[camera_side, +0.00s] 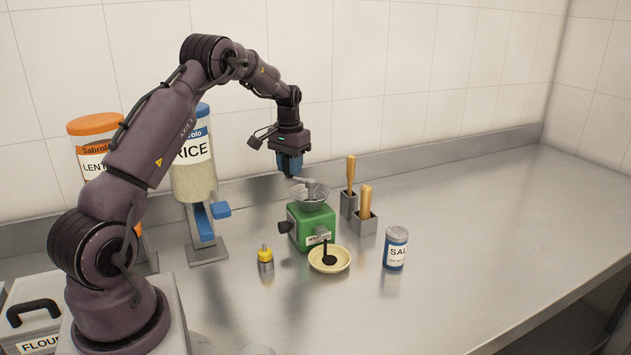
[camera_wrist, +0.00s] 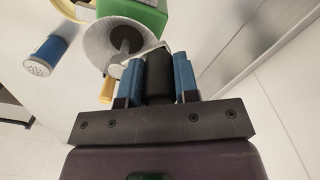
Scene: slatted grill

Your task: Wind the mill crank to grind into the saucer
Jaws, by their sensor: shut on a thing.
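The green mill (camera_side: 313,226) stands on the steel counter with a grey metal hopper (camera_side: 310,196) on top. Its crank (camera_wrist: 139,57) runs across the hopper to a dark upright knob (camera_wrist: 158,76). My gripper (camera_side: 291,176) points down over the hopper. In the wrist view its blue fingers (camera_wrist: 158,82) are shut on the knob, one on each side. The cream saucer (camera_side: 345,264) lies in front of the mill under its spout (camera_side: 323,233). A dark upright streak and a dark patch (camera_side: 329,257) show between spout and saucer.
A salt shaker (camera_side: 395,248) stands right of the saucer. A small yellow-topped bottle (camera_side: 265,260) stands left of the mill. Grey holders with wooden-handled tools (camera_side: 364,203) stand behind right. Rice (camera_side: 193,170) and lentil (camera_side: 93,150) dispensers stand left. The counter's right side is clear.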

